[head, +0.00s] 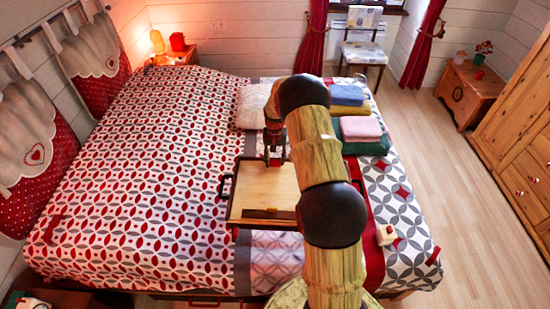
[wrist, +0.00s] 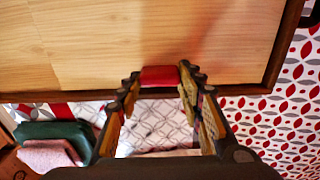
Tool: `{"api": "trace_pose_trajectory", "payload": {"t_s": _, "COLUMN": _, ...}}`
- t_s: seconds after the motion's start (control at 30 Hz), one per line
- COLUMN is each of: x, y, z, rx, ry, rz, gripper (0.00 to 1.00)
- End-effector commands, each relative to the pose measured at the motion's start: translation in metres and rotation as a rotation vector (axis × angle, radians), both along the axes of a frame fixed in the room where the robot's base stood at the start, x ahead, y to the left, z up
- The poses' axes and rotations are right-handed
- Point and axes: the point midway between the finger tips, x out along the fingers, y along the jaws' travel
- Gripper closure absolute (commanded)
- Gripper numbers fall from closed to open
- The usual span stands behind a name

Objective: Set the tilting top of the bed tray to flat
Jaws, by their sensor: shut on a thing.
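The bed tray stands on the bed, with its pale wooden tilting top (head: 262,192) and a dark ledge (head: 268,213) along the near side in the head view. My arm hides the tray's right part. My gripper (head: 272,158) is at the top's far edge. In the wrist view the top (wrist: 150,40) has a dark brown rim, and my gripper (wrist: 159,84) is shut on a red tab (wrist: 159,76) at that rim. The top's exact tilt is hard to tell from these views.
Folded towels (head: 360,128) lie stacked right of the tray, and a pale cushion (head: 252,105) lies behind it. A small white object (head: 386,234) sits near the bed's right edge. The patterned bedspread (head: 150,170) is clear to the left.

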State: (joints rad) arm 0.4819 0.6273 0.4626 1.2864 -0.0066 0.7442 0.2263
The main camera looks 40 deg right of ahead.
Motion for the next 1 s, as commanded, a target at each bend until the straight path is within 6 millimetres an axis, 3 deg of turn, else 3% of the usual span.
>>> {"api": "trace_pose_trajectory", "payload": {"t_s": 0.3, "x": -0.0022, "y": 0.0014, "z": -0.0059, "rx": 0.006, "ry": 0.008, "rz": 0.001, "gripper": 1.0}}
{"api": "trace_pose_trajectory", "payload": {"t_s": 0.33, "x": -0.0024, "y": 0.0015, "z": -0.0061, "rx": 0.006, "ry": 0.008, "rz": 0.001, "gripper": 0.62}}
{"api": "trace_pose_trajectory", "payload": {"t_s": 0.6, "x": -0.0017, "y": 0.0012, "z": -0.0045, "rx": 0.005, "ry": 0.008, "rz": 0.0, "gripper": 0.47}}
{"api": "trace_pose_trajectory", "payload": {"t_s": 1.0, "x": -0.0011, "y": 0.0009, "z": -0.0001, "rx": 0.005, "ry": 0.005, "rz": 0.0, "gripper": 0.44}}
